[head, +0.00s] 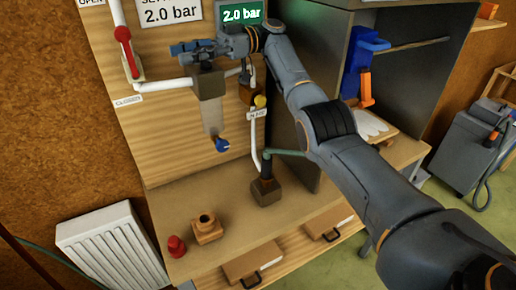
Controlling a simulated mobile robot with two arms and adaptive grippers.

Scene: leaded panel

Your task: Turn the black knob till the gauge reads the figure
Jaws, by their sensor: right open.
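The regulator block (209,86) is mounted on the wooden panel, with a clear bowl and a blue piece (222,145) below it. A dark knob (204,66) on its top is partly hidden by my right gripper (188,50). The gripper is open, with its fingers pointing left, at or just above the knob. I cannot tell whether they touch it. My left gripper is not in view.
A red-handled lever (125,45) on a white pipe is left of the regulator. A yellow knob (260,101) is lower right. A brown fitting (207,228) and a red piece (176,246) stand on the bench. A white radiator (108,245) is at lower left.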

